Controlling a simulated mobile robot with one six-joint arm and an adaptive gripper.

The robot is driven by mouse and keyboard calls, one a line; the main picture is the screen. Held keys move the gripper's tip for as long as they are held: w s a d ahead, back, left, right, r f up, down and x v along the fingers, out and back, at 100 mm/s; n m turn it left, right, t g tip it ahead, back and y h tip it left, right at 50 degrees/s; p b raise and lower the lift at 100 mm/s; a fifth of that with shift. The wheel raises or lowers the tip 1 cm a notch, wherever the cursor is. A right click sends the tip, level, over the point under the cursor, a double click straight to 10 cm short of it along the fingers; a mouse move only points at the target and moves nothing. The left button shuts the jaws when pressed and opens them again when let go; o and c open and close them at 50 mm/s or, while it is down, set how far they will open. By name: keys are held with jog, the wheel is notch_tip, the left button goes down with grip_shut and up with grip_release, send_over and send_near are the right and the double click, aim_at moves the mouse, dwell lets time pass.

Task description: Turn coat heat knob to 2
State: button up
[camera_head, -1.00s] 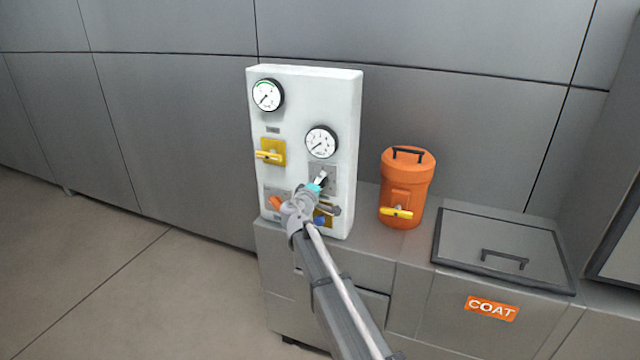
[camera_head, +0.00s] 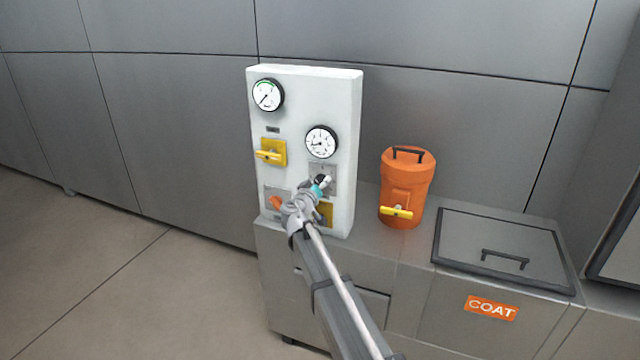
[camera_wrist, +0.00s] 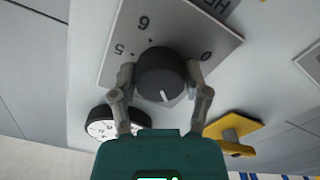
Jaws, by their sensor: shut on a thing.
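The heat knob (camera_wrist: 160,72) is round and black with a white pointer mark. In the wrist view it sits on a grey plate (camera_wrist: 190,28) printed with 0, 5 and 6; the other numbers are hidden. The pointer faces the bottom of the picture, away from the 5 and 6. My gripper (camera_wrist: 161,80) has one finger on each side of the knob and is shut on it. In the head view my gripper (camera_head: 321,186) is at the plate below the right gauge (camera_head: 321,141) and covers much of the knob.
The white panel (camera_head: 300,100) also carries an upper left gauge (camera_head: 267,95), a yellow handle (camera_head: 270,153) and an orange knob (camera_head: 276,202) close to my wrist. An orange container (camera_head: 408,180) and a lidded bin labelled COAT (camera_head: 491,308) stand to the right.

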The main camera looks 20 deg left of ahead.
dwell(0.5)
jog(key=o, duration=1.1)
jog(key=shift+o, duration=0.2)
jog(key=s, duration=1.2)
jog(key=shift+d, duration=0.1)
